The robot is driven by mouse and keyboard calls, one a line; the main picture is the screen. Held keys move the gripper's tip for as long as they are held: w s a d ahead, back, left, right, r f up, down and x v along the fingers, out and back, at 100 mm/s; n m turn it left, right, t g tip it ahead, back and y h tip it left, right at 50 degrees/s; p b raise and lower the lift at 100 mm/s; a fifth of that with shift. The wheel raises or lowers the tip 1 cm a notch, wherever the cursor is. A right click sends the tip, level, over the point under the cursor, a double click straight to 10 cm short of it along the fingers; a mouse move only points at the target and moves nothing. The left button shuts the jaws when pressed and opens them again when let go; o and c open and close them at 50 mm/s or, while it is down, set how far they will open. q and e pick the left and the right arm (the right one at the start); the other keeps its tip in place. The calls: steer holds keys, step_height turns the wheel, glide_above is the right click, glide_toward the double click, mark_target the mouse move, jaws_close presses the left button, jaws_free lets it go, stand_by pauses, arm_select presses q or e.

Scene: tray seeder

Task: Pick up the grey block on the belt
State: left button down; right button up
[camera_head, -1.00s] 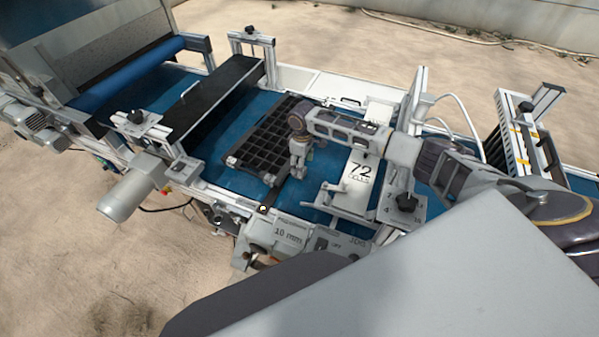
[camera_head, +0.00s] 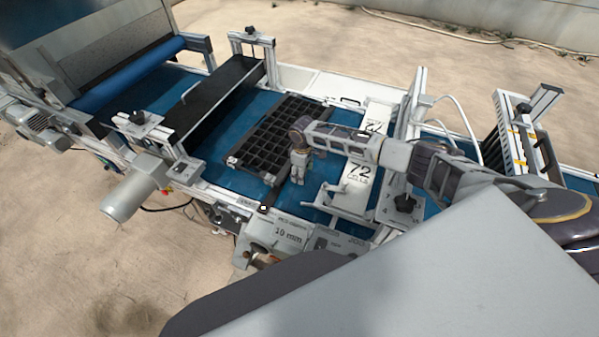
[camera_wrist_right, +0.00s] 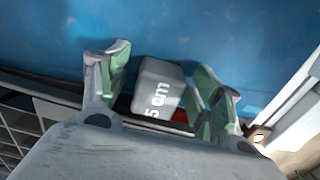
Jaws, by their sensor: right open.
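The grey block (camera_wrist_right: 158,86), marked "5 cm", shows in the right wrist view on the blue belt (camera_wrist_right: 220,30). My right gripper (camera_wrist_right: 160,80) is open, with one green-padded finger on each side of the block. There is a gap at the left finger; the right finger is very close, and I cannot tell if it touches. In the head view my right gripper (camera_head: 298,181) points down at the belt beside the black cell tray (camera_head: 262,135). The block cannot be made out there. My left gripper is not in view.
The black tray lies just left of and behind the gripper. A white plate marked "72" (camera_head: 357,172) is to the right. A grey box marked "10 mm" (camera_head: 288,234) stands at the near belt edge. Blue belt is bare left of the tray.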

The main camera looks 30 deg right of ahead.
steer(key=shift+c, duration=0.5)
steer(key=c, duration=1.1)
steer(key=shift+o, duration=0.2)
steer(key=shift+s+r, duration=0.1)
steer(key=shift+r, duration=0.05)
steer(key=shift+s+a+r, duration=0.35)
steer(key=shift+a+r, duration=0.1)
steer(key=shift+a, duration=0.05)
steer(key=s+a+r+b, duration=0.1)
steer(key=s+a+r, duration=0.5)
steer(key=s+a, duration=0.2)
steer(key=shift+s+a+r+b, duration=0.25)
steer(key=shift+a+r+b, duration=0.15)
steer(key=shift+a, duration=0.3)
